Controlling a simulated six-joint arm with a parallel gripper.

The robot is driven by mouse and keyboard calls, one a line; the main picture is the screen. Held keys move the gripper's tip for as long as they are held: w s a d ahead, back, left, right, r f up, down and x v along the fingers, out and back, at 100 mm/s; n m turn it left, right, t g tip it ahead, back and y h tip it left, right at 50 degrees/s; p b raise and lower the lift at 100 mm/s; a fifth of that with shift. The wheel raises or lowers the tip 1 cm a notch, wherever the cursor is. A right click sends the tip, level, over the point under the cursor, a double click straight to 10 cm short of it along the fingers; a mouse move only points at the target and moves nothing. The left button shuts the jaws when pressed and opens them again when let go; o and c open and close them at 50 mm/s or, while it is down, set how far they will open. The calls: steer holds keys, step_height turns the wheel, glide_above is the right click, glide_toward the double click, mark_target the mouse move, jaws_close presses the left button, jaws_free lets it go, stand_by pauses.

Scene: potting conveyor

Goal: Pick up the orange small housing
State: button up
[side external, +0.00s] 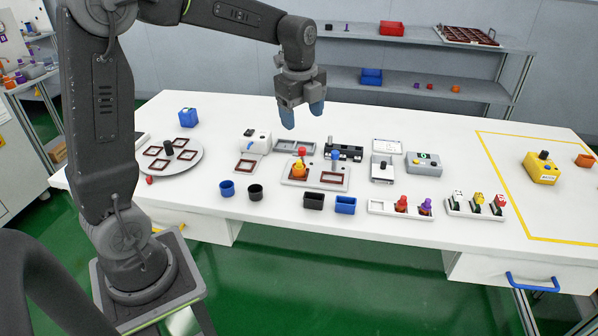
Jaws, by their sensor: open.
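My gripper (302,112), with blue fingertips, is open and empty. It hangs well above the middle of the white table, pointing down. Below it, a small orange part (299,171) sits in the left place of a light fixture plate (317,184), with a red knob just above it. This may be the orange small housing; the view is too small to be sure. The gripper touches none of these.
Blue (227,188) and black (256,192) cups, black (314,201) and blue (345,205) bins, and racks of coloured parts (401,208) stand along the front. A round plate (190,160) with brown frames is at left.

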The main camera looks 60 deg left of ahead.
mark_target(300, 162)
steer(key=w+a+f+m+g, duration=0.2)
steer(key=w+a+f+m, duration=0.3)
steer(key=a+f+m, duration=0.15)
step_height(300, 162, down, 8)
steer(key=shift+s+f, duration=0.15)
steer(key=shift+f, duration=0.1)
steer(key=shift+s+a+f, duration=0.1)
steer(key=shift+a+f, duration=0.1)
steer(key=shift+f, duration=1.15)
steer(key=shift+s+a+f, duration=0.1)
steer(key=shift+a+f, duration=0.1)
steer(key=shift+f, duration=1.1)
steer(key=shift+c, duration=0.3)
steer(key=c, duration=0.9)
